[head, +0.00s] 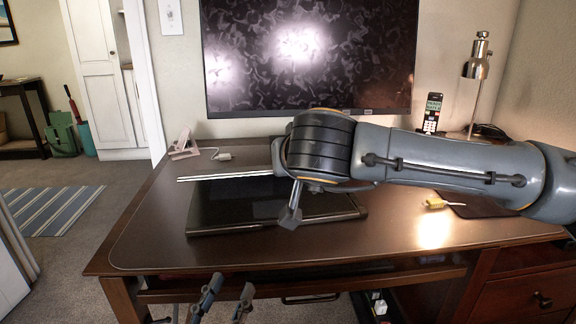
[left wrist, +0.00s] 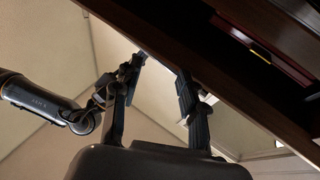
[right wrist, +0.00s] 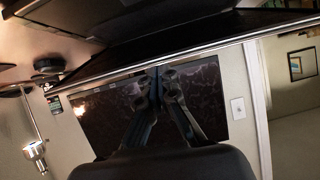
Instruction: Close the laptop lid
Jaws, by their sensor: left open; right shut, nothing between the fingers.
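The laptop (head: 230,208) is dark and lies on the desk. Its lid (head: 225,177) shows nearly edge-on as a thin silver-edged slab above the back of the base, apart from the base at the front. My right arm crosses over the laptop's right part and hides much of the lid. My right gripper (right wrist: 157,74) is shut and empty, its tips close to a long pale edge of a dark panel, likely the lid; I cannot tell whether they touch. My left gripper (head: 226,287) is open and empty, low in front of the desk; it also shows in the left wrist view (left wrist: 160,66).
A lamp (head: 477,70) and a phone (head: 432,113) are at the back right.

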